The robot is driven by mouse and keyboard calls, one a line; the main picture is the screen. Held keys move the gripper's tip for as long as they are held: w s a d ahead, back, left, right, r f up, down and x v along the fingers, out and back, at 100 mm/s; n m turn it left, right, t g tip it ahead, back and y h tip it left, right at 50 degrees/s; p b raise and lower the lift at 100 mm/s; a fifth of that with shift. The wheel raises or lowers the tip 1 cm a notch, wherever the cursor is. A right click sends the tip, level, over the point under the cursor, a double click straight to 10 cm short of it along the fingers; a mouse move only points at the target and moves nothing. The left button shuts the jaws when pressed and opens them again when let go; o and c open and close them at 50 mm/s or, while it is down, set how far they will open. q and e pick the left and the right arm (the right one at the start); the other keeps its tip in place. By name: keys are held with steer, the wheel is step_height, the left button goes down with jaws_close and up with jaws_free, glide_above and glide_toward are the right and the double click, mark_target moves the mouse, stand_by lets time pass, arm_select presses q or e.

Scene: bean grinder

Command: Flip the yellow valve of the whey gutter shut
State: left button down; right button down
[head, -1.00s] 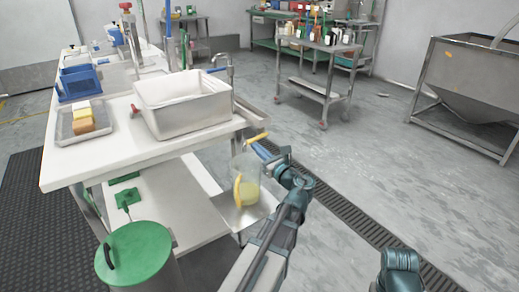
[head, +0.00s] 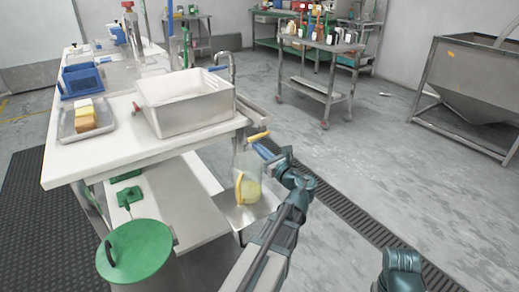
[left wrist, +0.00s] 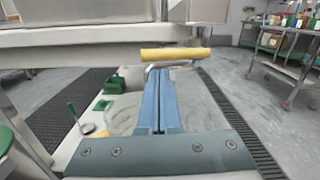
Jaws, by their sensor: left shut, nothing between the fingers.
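The yellow valve handle (head: 258,135) sticks out at the end of the whey gutter (head: 259,111), beside the table's right corner. In the left wrist view the yellow handle (left wrist: 177,54) lies crosswise just beyond my fingertips. My left gripper (head: 262,148) has its blue fingers together and empty, pointing at the handle from below and in front; I cannot tell whether they touch it. The closed fingers also show in the left wrist view (left wrist: 162,70). Below the valve stands a clear jug (head: 252,188) with a yellow handle and yellowish liquid. Only part of my right arm shows; its gripper is out of frame.
A white tub (head: 187,103) stands on the white table (head: 105,160), beside a tray of blocks (head: 67,130). A green-lidded bin (head: 138,250) stands at the front left. Floor to the right is clear, up to a steel hopper (head: 470,75) and a cart (head: 318,95).

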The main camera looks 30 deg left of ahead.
arm_select(q)
steer(key=s+d+f+b, duration=0.1)
steer(key=s+d+f, duration=0.1)
steer(key=d, duration=0.3)
steer(key=s+d+f+b, duration=0.1)
steer(key=s+d+b, duration=0.1)
steer(key=d, duration=0.3)
steer(key=shift+f, duration=0.35)
